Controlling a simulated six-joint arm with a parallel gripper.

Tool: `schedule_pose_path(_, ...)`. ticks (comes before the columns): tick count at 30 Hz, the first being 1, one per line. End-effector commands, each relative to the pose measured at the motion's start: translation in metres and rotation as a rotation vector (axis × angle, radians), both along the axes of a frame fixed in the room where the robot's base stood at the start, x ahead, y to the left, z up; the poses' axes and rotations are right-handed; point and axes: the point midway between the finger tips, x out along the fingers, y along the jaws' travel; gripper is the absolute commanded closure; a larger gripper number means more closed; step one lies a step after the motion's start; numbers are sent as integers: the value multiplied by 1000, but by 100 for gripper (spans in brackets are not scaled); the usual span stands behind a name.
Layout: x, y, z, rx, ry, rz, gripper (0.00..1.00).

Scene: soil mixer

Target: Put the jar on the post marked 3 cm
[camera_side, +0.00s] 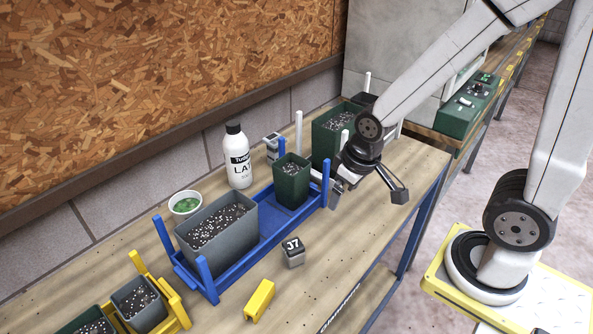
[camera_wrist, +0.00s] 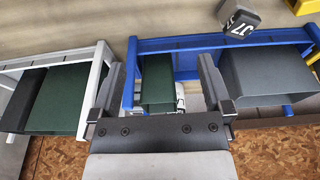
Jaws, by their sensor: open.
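I see no jar and no post marked 3 cm in either view. My gripper (camera_side: 338,190) is open, at the right end of the blue rack (camera_side: 262,238). In the wrist view, my gripper's two fingers (camera_wrist: 160,88) stand apart, with a small green pot (camera_wrist: 157,82) showing between them. The side view shows this pot (camera_side: 291,188) upright in the blue rack, filled with speckled soil. I cannot tell whether the fingers reach around it. A larger grey pot (camera_side: 205,238) of soil stands in the same rack.
A cube marked 37 (camera_side: 293,254) and a yellow block (camera_side: 260,300) lie in front of the blue rack. A white bottle (camera_side: 238,158) and a bowl (camera_side: 185,204) stand behind. A yellow rack (camera_side: 174,303) is at lower left. A green pot (camera_side: 325,140) stands in a white rack beyond.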

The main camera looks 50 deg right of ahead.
Motion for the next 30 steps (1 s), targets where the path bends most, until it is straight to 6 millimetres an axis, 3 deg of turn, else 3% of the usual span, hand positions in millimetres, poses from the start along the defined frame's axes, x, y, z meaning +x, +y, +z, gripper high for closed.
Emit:
schedule_pose_path(19, 28, -8, -2, -114, -111, 149, 0)
schedule_pose_path(30, 57, 5, -6, -162, -225, 372, 0)
